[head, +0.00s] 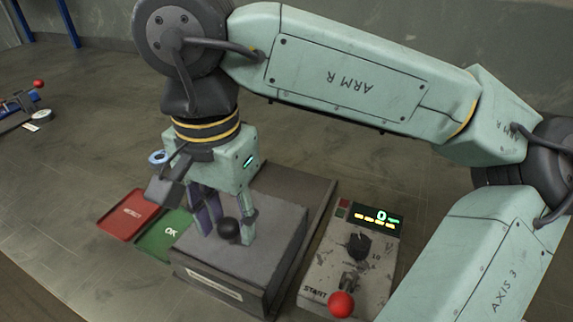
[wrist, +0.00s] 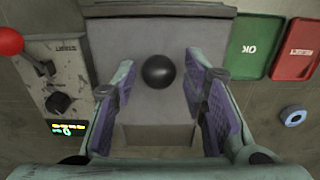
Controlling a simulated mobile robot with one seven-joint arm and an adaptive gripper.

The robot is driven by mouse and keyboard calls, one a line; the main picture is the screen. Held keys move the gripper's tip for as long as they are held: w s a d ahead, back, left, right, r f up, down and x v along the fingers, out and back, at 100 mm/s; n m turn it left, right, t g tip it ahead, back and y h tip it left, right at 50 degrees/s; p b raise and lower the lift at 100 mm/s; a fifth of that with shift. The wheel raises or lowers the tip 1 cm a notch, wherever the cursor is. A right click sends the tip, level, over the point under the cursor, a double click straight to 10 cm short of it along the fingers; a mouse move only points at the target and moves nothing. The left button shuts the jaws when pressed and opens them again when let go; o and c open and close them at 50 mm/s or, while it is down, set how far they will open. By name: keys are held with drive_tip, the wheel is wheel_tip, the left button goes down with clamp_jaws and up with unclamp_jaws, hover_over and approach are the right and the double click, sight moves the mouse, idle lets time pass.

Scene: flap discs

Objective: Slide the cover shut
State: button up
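The cover (head: 272,222) is a flat grey slab with a round black knob (head: 229,231) on top, set on a dark box-like housing (head: 318,205). In the wrist view the cover (wrist: 120,45) lies below my gripper, and the knob (wrist: 159,71) shows whole. My gripper (wrist: 159,80) is open, with its purple-padded fingers on either side of the knob and a visible gap on each side. In the head view my gripper (head: 226,224) points down over the cover. A paler, stepped area of the housing (wrist: 160,139) shows beyond the cover's edge; I cannot tell how deep it is.
A control box (head: 340,262) with a dial, lit display and red ball-topped lever (head: 341,304) stands right of the housing. A green OK tray (head: 162,237) and a red REJECT tray (head: 128,216) lie to its left. A blue-ringed disc (wrist: 293,115) lies near the trays.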

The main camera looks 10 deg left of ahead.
drive_tip(key=shift+o, duration=0.4)
wheel_tip(320, 180, up, 8)
drive_tip(key=p, duration=0.6)
